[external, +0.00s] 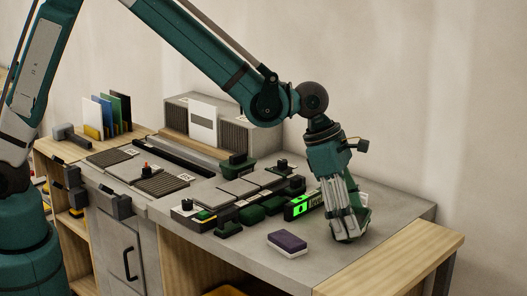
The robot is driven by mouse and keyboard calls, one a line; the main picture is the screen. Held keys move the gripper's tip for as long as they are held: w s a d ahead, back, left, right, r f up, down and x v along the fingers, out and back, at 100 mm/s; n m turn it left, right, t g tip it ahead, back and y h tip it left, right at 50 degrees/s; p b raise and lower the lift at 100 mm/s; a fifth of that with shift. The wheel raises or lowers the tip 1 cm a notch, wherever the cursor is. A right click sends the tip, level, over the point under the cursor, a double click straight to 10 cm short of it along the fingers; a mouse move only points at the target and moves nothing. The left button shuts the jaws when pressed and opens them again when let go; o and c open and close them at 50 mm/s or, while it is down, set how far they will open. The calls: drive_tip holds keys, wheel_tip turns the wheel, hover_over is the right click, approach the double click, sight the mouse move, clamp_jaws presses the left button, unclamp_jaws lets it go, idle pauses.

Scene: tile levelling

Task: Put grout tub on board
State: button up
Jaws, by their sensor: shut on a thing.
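My gripper (345,236) points down at the right end of the grey bench. Its pale fingers are shut on a dark green thing (364,216), which looks like the grout tub. The fingers hide most of it, and only its right side and rim show. I cannot tell whether it touches the bench top or hangs just above it. A pale wooden board (408,254) forms the right front end of the bench, to the right of my gripper and apart from it.
A purple and white sponge (287,242) lies left of my gripper. A level with a bright green face (303,206) is close behind. Grey tiles (238,187) and several dark green tools fill the middle. The grey top (335,268) in front of my gripper is clear.

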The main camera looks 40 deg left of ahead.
drive_tip(key=shift+s+d, duration=0.25)
drive_tip(key=shift+d, duration=0.35)
drive_tip(key=shift+s+d, duration=0.2)
drive_tip(key=shift+d, duration=0.35)
hover_over(359, 274)
drive_tip(key=a, duration=0.2)
drive_tip(key=shift+s+d+f, duration=0.1)
drive_tip(key=shift+s+f, duration=0.05)
drive_tip(key=shift+f, duration=1.4)
drive_tip(key=shift+s+d+f, duration=0.1)
drive_tip(key=shift+f, duration=1.45)
drive_tip(key=shift+f, duration=0.1)
drive_tip(key=shift+f+b, duration=0.35)
drive_tip(key=shift+f, duration=1.4)
drive_tip(key=shift+f, duration=0.25)
drive_tip(key=o, duration=1.1)
drive_tip(key=shift+r, duration=0.1)
